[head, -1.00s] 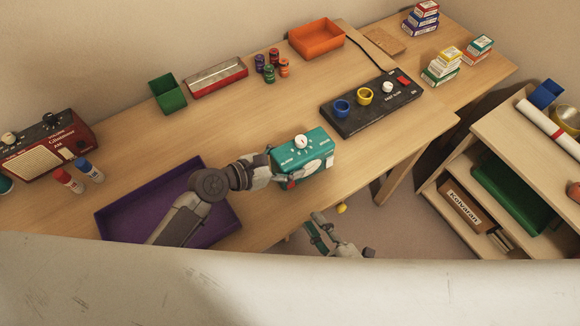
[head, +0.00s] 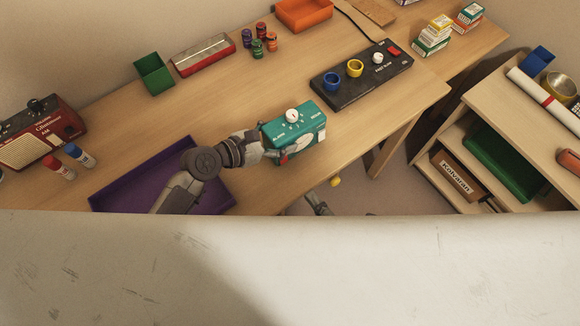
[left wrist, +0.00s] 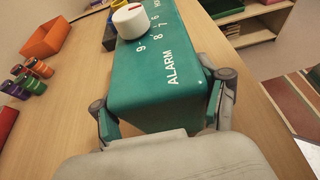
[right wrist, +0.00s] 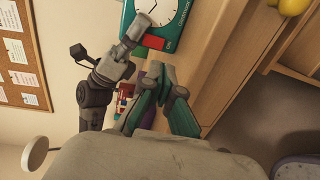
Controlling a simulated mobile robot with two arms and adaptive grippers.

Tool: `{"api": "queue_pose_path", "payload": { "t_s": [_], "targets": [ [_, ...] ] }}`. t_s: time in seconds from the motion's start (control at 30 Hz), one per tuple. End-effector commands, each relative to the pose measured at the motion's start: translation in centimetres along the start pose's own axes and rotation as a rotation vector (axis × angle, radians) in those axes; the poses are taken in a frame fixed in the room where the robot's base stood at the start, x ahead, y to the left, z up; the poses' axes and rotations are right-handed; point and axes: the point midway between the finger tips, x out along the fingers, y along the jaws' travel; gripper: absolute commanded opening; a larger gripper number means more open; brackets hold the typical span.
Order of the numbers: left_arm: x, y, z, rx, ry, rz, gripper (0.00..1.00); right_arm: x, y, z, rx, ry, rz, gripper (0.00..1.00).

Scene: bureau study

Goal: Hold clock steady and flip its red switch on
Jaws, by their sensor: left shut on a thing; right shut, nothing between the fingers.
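The teal alarm clock (head: 293,132) stands near the table's front edge, with a white knob on top. My left gripper (head: 272,150) is shut on its left end; in the left wrist view its fingers (left wrist: 163,108) clasp both sides of the teal case (left wrist: 155,75). The right wrist view shows the clock's white face (right wrist: 154,10) and the red switch (right wrist: 153,41) beside my left gripper's finger. My right gripper (right wrist: 158,82) is shut and empty, apart from the clock. In the head view only a bit of it (head: 317,203) shows, below the table edge.
A purple tray (head: 117,195) lies left of the clock, under my left arm. A black panel (head: 350,92) with cups and a red button lies behind right. A low shelf (head: 480,100) stands at the right. A yellow object (head: 335,182) shows below the table edge.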

Motion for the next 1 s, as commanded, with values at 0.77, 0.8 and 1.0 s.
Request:
{"api": "queue_pose_path", "payload": {
  "t_s": [0.77, 0.8, 1.0],
  "targets": [
    [0.0, -0.1, -0.5, 0.000, 0.010, -0.003, 0.20, 10.3, -0.1, 0.0, 0.001, 0.000, -0.001, 0.00],
    [0.0, -0.1, -0.5, -0.001, 0.010, -0.003, 0.20, 10.3, -0.1, 0.0, 0.001, 0.000, -0.001, 0.00],
    [0.0, -0.1, -0.5, 0.000, 0.010, -0.003, 0.20, 10.4, -0.1, 0.0, 0.001, 0.000, -0.001, 0.00]
  ]
}}
